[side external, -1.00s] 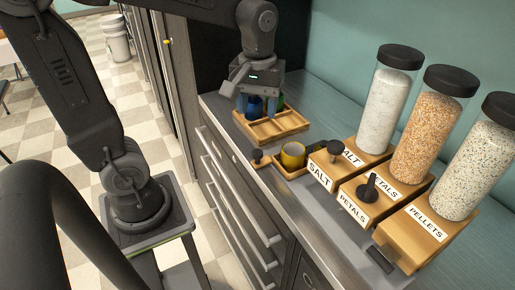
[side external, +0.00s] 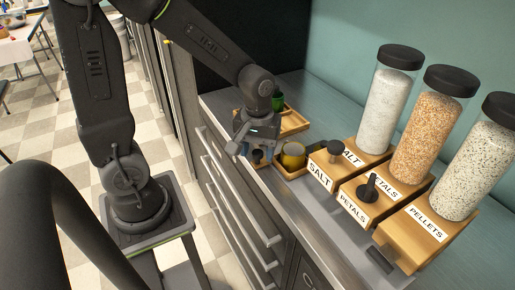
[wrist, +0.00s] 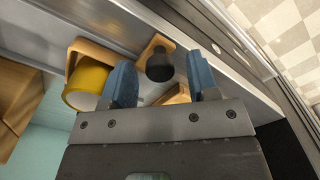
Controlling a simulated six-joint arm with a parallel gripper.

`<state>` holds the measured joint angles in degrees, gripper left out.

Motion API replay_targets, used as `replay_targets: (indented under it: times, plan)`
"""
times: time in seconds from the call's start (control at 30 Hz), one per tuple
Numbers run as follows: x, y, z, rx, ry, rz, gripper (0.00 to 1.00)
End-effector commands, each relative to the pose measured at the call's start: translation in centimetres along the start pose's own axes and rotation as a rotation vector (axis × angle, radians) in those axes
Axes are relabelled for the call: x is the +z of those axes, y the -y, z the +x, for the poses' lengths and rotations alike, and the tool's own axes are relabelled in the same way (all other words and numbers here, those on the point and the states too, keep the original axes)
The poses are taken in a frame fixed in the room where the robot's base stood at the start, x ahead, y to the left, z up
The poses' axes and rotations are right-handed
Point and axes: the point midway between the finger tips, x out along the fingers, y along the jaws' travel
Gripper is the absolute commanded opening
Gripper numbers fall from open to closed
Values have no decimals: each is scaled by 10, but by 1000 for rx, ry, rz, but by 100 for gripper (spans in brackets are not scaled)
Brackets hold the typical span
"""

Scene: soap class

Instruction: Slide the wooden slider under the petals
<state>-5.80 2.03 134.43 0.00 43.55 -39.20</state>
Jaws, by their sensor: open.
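The wooden slider (wrist: 157,42) has a dark round knob (wrist: 160,66). A yellow cup (wrist: 87,84) sits in a wooden holder beside it; I cannot tell whether the holder and knob piece are joined. In the side external view the knob (side external: 257,156) and yellow cup (side external: 293,155) are left of the salt dispenser block (side external: 320,170). My gripper (side external: 257,152) is open above the knob, its blue fingers on either side. In the wrist view my gripper (wrist: 162,78) has the knob between its fingers; contact is not clear. The petals dispenser block (side external: 354,207) is right of salt.
A wooden tray (side external: 294,124) lies behind my gripper, with a green cup (side external: 278,101) at its far end. The pellets block (side external: 420,235) is at the right. Tall filled jars (side external: 424,120) stand on the blocks. The counter's front edge with drawers is close below my gripper.

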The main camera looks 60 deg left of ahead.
Motion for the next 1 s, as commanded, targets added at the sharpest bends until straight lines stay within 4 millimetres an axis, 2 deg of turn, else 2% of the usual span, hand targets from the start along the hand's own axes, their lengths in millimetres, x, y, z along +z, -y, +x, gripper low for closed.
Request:
replay_targets:
  times: [0.07, 0.6, 0.87, 1.0]
  plan:
    - [0, 0, 0, 0, 0, 0, 52]
    - [0, 0, -1, 0, 0, 0, 1]
    - [2, -2, -1, 0, 0, 2, 0]
    - [16, -17, -1, 1, -1, 8, 0]
